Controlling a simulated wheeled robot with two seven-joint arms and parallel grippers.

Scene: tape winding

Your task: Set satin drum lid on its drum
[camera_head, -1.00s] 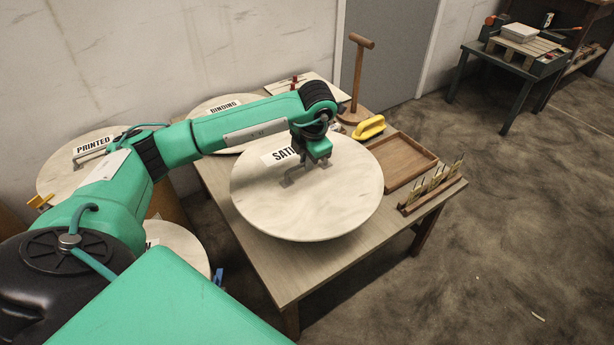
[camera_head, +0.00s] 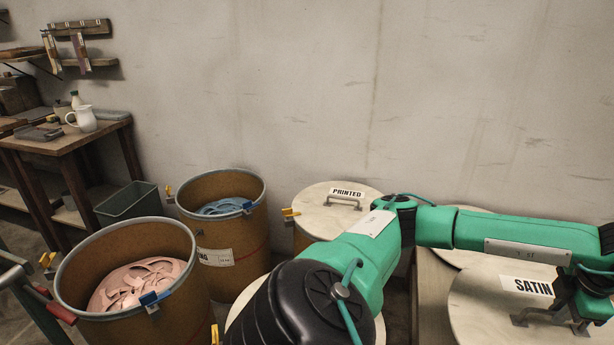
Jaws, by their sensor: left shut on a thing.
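The satin drum lid (camera_head: 485,303), a pale round disc with a SATIN label, is at the lower right, partly cut off by the frame. My left gripper (camera_head: 580,326) is shut on its metal handle (camera_head: 530,317). An open brown drum (camera_head: 150,325) with pink ribbon-like scraps (camera_head: 140,284) stands at the lower left; I see no readable label on it. A second open drum (camera_head: 232,245) behind it holds blue material (camera_head: 225,206); its label is partly hidden and ends in NG. My right gripper is out of view.
A drum with a PRINTED lid (camera_head: 330,213) stands by the wall. Another pale lid (camera_head: 250,300) is mostly hidden behind my left arm. A grey bin (camera_head: 130,204) and a wooden table (camera_head: 65,145) with a white jug (camera_head: 82,118) are at the left. Yellow and blue clips stick out from the drum rims.

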